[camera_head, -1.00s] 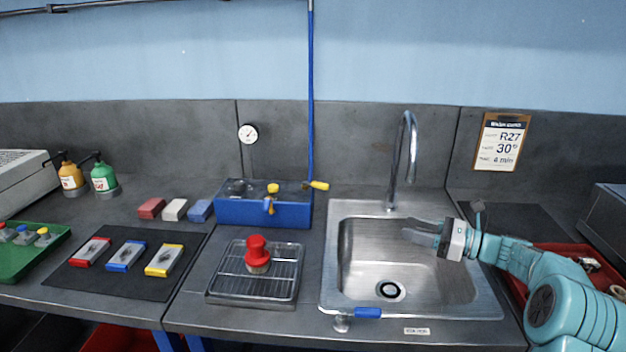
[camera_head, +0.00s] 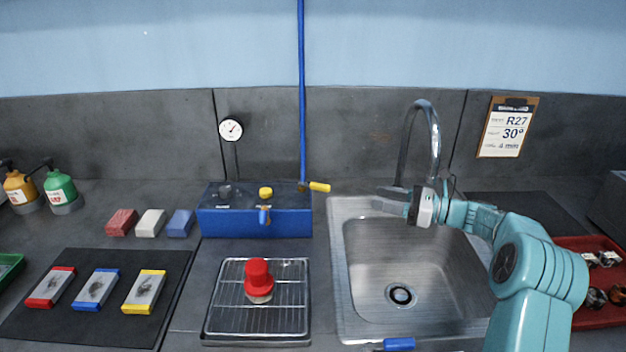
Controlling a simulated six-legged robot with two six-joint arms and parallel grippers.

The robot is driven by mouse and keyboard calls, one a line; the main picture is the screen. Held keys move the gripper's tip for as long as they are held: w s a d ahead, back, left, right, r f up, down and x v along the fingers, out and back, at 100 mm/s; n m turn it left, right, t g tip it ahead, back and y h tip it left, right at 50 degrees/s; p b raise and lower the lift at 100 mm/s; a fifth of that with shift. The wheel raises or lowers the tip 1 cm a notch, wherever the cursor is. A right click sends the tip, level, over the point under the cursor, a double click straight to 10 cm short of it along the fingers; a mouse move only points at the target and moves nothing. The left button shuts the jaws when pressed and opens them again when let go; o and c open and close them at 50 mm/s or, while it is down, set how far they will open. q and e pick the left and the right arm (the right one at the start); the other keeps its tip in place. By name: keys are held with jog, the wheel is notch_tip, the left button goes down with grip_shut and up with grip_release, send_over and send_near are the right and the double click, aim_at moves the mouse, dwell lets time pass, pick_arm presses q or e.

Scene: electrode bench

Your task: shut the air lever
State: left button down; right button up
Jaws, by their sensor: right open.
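The air lever (camera_head: 320,187) is a yellow handle at the foot of the blue air pipe (camera_head: 302,95), above the right end of the blue box (camera_head: 257,217). It points sideways to the right, across the pipe. My right gripper (camera_head: 382,198) is open and empty over the back left of the sink. Its fingers point left toward the lever, with a clear gap between them. My left gripper is not in view.
The curved tap (camera_head: 405,135) rises close behind my right gripper. The sink (camera_head: 358,310) lies below it. A wire rack tray (camera_head: 225,320) carries a red-topped piece (camera_head: 258,275). A gauge (camera_head: 230,130) is on the back wall. A red tray (camera_head: 585,318) stands at right.

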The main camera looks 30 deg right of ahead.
aim_at(321, 185)
jog(key=p+x, duration=0.2)
jog(key=x, duration=1.3)
jog(key=shift+w+a, duration=0.1)
jog(key=shift+w, duration=0.05)
jog(key=shift+w+a+f, duration=0.15)
jog(key=shift+w+a, duration=0.05)
jog(key=shift+w, duration=0.25)
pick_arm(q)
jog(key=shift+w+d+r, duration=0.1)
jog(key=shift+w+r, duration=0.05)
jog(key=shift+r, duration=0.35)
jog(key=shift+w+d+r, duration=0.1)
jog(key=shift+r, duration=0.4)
pick_arm(e)
grip_shut()
